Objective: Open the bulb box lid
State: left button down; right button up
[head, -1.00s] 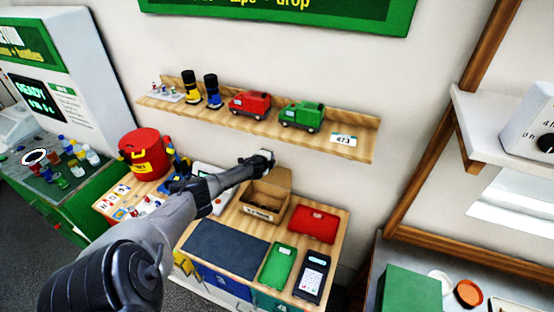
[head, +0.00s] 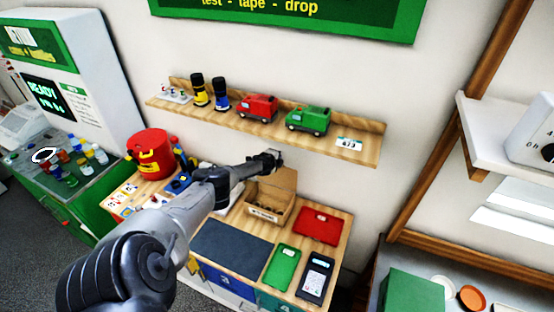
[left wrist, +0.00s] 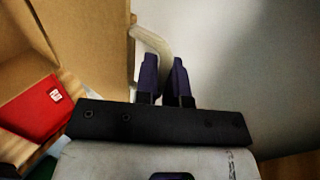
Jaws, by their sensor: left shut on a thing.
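The cardboard bulb box (head: 264,213) stands on the wooden table, its front label visible and dark contents showing inside. Its lid (head: 284,181) is raised, standing up at the back of the box. My left gripper (head: 275,156) is at the top edge of the lid. In the left wrist view my left gripper's dark fingers (left wrist: 165,78) are shut on a pale curved handle (left wrist: 150,42) at the edge of the cardboard lid (left wrist: 100,40). My right gripper is in neither view.
A red case (head: 317,225), a green case (head: 283,267) and a dark handheld device (head: 315,278) lie right and front of the box. A dark mat (head: 230,250) lies in front. A shelf (head: 365,148) with toy trucks and boots hangs above my gripper.

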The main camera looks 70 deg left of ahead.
pick_arm(q)
jog(key=c, duration=1.2)
grip_release()
jog(key=shift+v, duration=6.85)
jog(key=shift+s+a, duration=0.1)
jog(key=shift+s, duration=0.05)
